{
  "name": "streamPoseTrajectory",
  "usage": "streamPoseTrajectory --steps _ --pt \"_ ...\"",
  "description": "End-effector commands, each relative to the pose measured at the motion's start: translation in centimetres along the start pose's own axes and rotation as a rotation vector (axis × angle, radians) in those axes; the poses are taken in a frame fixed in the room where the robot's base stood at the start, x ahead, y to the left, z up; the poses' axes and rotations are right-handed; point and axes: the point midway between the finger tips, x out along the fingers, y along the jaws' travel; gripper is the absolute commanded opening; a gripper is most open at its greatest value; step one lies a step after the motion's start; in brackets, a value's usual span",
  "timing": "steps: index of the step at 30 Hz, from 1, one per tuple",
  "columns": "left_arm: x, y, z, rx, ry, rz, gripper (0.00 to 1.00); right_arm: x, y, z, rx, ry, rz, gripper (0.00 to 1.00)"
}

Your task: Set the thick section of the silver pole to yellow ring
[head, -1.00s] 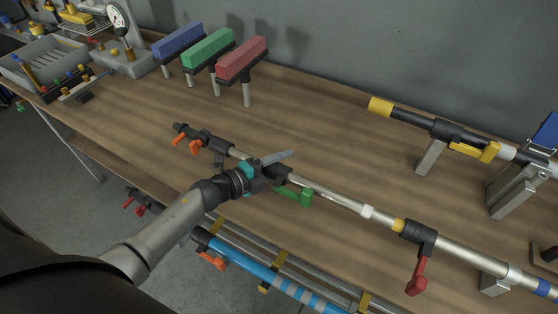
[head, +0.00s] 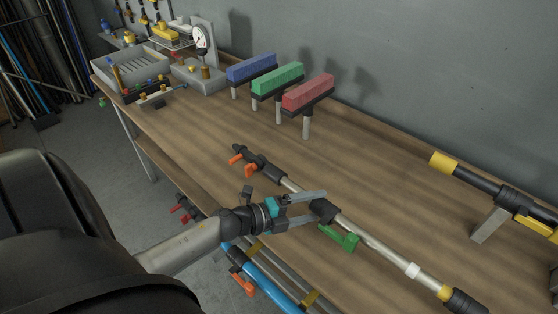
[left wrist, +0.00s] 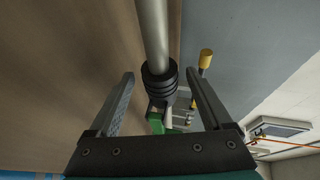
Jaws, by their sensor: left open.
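The silver pole (head: 375,243) lies along the bench, with an orange-lever clamp (head: 250,170) at its far left end. A black collar with a green lever (head: 340,238) sits along it, then a white ring (head: 412,270). A yellow ring (head: 445,293) sits beside a black clamp (head: 466,302) cut off by the bottom edge. My left gripper (head: 318,206) is open at the green-lever collar. In the left wrist view its fingers (left wrist: 159,80) stand on either side of the black ribbed collar (left wrist: 160,90), apart from it. My right gripper is not in view.
Blue, green and red blocks (head: 308,92) stand on posts at the back. A black pole with a yellow end (head: 443,162) rests on a stand at right. A tray (head: 130,75) and a gauge (head: 200,40) are at far left. A blue pole (head: 270,285) is below the bench edge.

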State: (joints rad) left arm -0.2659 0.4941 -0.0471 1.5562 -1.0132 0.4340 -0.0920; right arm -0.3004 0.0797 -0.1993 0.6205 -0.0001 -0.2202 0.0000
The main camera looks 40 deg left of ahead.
Motion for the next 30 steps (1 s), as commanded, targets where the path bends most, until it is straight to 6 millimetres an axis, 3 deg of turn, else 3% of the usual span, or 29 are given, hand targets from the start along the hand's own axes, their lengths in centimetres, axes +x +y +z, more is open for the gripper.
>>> streamPoseTrajectory --steps 9,15,21,30 --pt "-5.4 0.1 0.0 0.000 0.000 0.003 0.83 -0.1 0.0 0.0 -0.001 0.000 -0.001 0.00" --pt "-8.0 0.1 0.0 0.000 0.000 0.002 0.83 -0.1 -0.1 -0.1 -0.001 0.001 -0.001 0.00" --pt "-9.2 0.0 0.0 0.001 0.000 0.001 0.83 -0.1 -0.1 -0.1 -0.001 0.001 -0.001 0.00" --pt "-9.4 0.0 0.0 0.001 0.001 0.000 0.83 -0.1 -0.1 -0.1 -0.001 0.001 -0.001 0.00"
